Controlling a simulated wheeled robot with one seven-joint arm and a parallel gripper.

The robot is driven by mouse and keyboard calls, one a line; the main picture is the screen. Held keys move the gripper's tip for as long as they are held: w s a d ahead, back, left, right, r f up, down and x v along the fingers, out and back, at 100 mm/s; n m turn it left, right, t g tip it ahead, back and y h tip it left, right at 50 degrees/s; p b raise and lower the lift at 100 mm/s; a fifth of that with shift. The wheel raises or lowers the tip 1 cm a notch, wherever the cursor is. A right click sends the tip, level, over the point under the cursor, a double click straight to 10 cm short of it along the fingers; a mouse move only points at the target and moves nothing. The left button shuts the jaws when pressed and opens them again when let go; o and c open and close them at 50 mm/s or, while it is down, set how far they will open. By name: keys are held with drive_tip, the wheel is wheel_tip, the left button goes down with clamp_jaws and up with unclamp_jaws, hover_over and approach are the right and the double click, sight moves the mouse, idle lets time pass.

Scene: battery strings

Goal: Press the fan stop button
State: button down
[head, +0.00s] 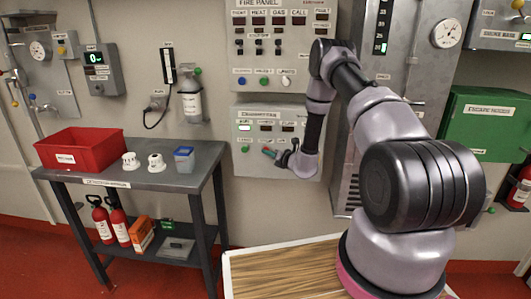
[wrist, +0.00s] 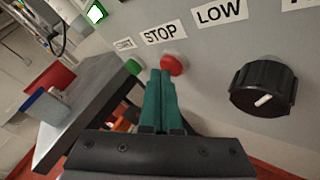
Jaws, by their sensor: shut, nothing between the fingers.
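The red stop button (wrist: 173,64) sits on a grey panel under the "STOP" label (wrist: 164,33) in the wrist view. A green button (wrist: 133,67) is to its left, under a smaller label that I cannot read surely. My gripper (wrist: 160,74) has teal fingers shut together, empty. The tips overlap the lower left edge of the red button in the picture; I cannot tell whether they touch it. In the head view my gripper (head: 268,152) is at the lower wall panel (head: 246,168), right of the green button (head: 245,149).
A black knob (wrist: 264,89) stands out right of the red button. The fire panel (head: 250,60) is above. A grey workbench (head: 190,153) with a red bin (head: 80,148) stands at the left. A wood-topped surface (head: 285,270) is in front.

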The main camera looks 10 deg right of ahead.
drive_tip(key=shift+w+d, duration=0.1)
drive_tip(key=shift+w, duration=0.15)
idle(0.4)
drive_tip(key=shift+s+a, duration=0.2)
drive_tip(key=shift+s, duration=0.35)
drive_tip(key=shift+s+a, duration=0.15)
drive_tip(key=shift+s, duration=0.35)
drive_tip(key=shift+s, duration=0.1)
drive_tip(key=shift+s+a, duration=0.25)
drive_tip(key=shift+s, duration=0.5)
drive_tip(key=shift+s+a, duration=0.3)
drive_tip(key=shift+s, duration=0.5)
drive_tip(key=shift+s+a, duration=0.25)
drive_tip(key=shift+s, duration=0.5)
